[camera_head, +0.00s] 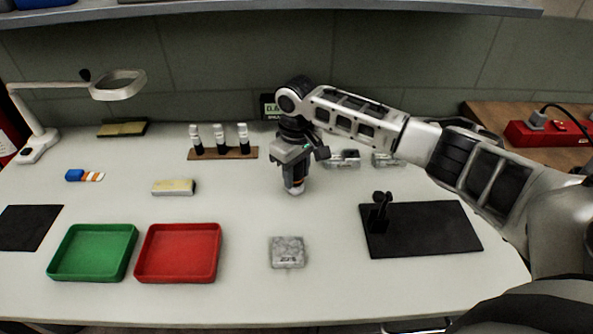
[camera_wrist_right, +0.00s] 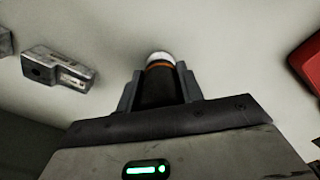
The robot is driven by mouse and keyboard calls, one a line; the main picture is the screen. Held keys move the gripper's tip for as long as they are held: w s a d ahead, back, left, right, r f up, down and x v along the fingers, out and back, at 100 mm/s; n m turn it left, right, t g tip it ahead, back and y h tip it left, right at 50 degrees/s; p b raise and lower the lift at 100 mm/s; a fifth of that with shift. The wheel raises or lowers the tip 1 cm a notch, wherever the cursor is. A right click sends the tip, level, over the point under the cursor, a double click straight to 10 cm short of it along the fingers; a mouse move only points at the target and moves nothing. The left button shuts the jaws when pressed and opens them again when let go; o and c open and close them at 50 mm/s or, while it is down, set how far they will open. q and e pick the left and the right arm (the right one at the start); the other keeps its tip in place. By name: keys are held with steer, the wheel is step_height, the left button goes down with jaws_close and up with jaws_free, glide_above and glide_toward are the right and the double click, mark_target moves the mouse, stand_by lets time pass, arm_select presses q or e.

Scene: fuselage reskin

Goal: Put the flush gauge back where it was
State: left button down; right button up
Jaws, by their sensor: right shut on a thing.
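My right gripper (camera_head: 294,184) is above the middle of the white table, pointing down. It is shut on a dark cylinder with an orange band and a white end, which I take to be the flush gauge (camera_head: 296,191). In the right wrist view the gauge (camera_wrist_right: 160,82) sits between the two fingers, its white end past the fingertips. I cannot tell whether that end touches the table. A black mat (camera_head: 435,235) lies to the right, with a small black stand (camera_head: 379,215) at its left edge. My left gripper is not in view.
A green tray (camera_head: 56,268) and a red tray (camera_head: 147,270) lie front left. A grey metal block (camera_head: 287,252) lies in front of the gripper. A wooden rack (camera_head: 222,154) with three black-and-white bottles stands behind left. Metal blocks (camera_head: 343,159) lie behind right, beneath my arm.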

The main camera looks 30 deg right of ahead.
steer(key=shift+f, duration=0.1)
steer(key=o, duration=1.1)
step_height(320, 180, up, 12)
steer(key=shift+r, duration=0.15)
